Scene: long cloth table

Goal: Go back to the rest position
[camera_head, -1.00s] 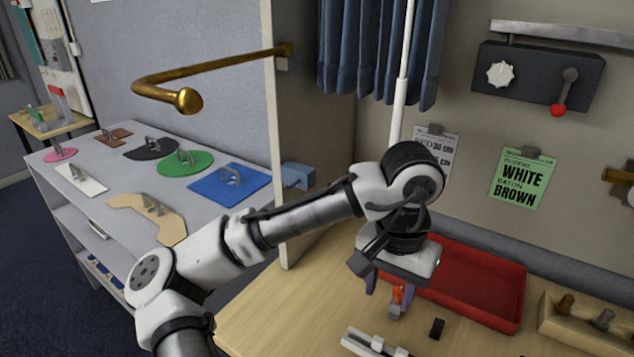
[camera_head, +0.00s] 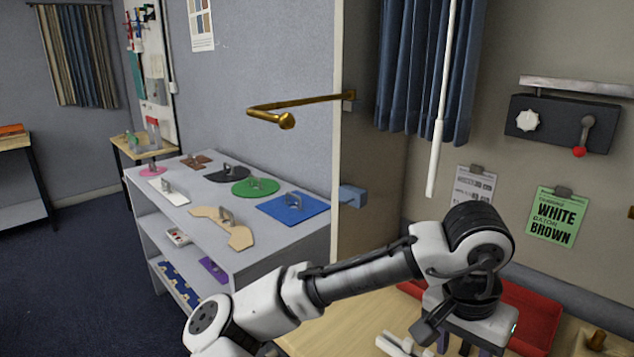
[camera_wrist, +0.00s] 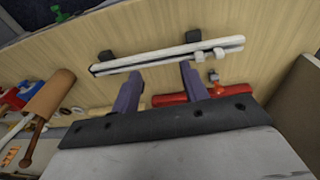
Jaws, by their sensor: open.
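My gripper shows at the lower right of the head view, with its fingers cut off by the bottom edge. In the wrist view my gripper (camera_wrist: 158,80) has its two purple fingers spread apart, with nothing clearly held between them. The fingers point toward a white double rod (camera_wrist: 165,55) on the wooden table (camera_wrist: 190,28). A red cylindrical object (camera_wrist: 205,95) lies near the fingers and is partly hidden by the right one. My arm is bent over the table in the head view.
A red tray (camera_head: 535,318) lies behind my gripper. A grey shelf (camera_head: 285,238) with coloured plates stands left, below a brass rail (camera_head: 305,102). A blue curtain (camera_head: 425,70) and white pole (camera_head: 440,110) hang behind my arm. A wood-handled tool (camera_wrist: 50,95) lies left in the wrist view.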

